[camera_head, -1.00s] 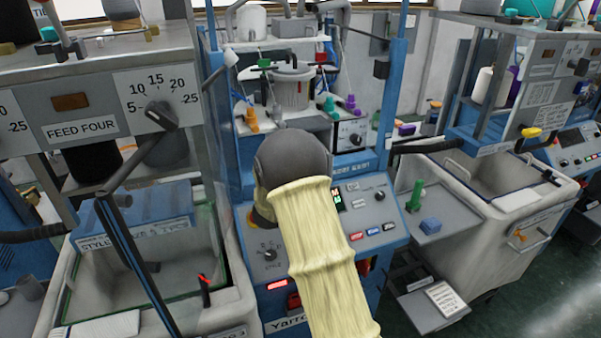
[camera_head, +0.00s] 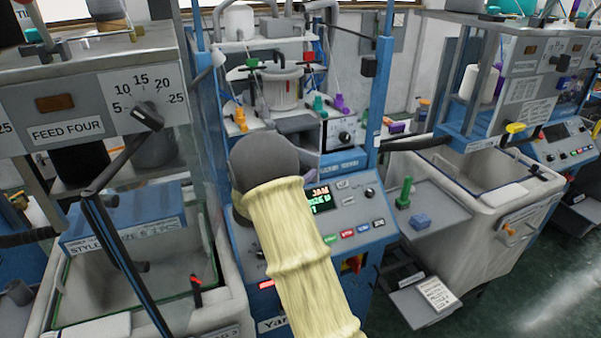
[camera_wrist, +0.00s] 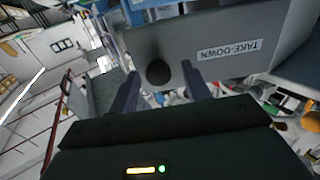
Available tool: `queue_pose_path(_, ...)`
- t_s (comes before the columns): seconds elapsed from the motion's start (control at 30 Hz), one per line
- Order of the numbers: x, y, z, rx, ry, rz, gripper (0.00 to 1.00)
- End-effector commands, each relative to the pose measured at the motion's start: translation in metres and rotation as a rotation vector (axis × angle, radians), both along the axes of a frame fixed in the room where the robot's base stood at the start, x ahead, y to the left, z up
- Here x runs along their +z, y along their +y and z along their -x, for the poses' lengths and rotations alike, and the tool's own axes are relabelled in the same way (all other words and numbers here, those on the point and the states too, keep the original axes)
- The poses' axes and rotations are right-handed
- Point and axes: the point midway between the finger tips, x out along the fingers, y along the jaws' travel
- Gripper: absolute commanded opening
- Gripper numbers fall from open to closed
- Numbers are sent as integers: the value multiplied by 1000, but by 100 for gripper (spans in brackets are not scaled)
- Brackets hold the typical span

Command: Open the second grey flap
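A grey flap (camera_wrist: 235,32) labelled TAKE-DOWN fills the upper middle and right of the wrist view. A dark round knob (camera_wrist: 158,72) stands on its lower left part. My gripper (camera_wrist: 160,80) is open, with one dark finger on each side of the knob and gaps visible between. I cannot tell how far the fingertips reach along the knob. In the head view, my sleeved arm covers the front of the middle blue machine (camera_head: 345,215), and my fingers and the flap's label are hidden there.
The machine's panel display (camera_head: 320,198) reads JAM. A FEED FOUR box (camera_head: 65,132) and clear-walled bin (camera_head: 205,292) stand close at left. On the right are a grey shelf (camera_head: 440,212) with green and blue pieces and a white bin (camera_head: 505,215). Floor is open at lower right.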

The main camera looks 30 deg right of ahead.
Motion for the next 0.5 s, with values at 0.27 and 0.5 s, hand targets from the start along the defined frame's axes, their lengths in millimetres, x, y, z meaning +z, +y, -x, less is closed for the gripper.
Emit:
queue_pose_path(0.27, 2, 0, 0, 0, 0, -1, 48)
queue_pose_path(0.5, 30, 1, 0, 0, -4, -1, 48)
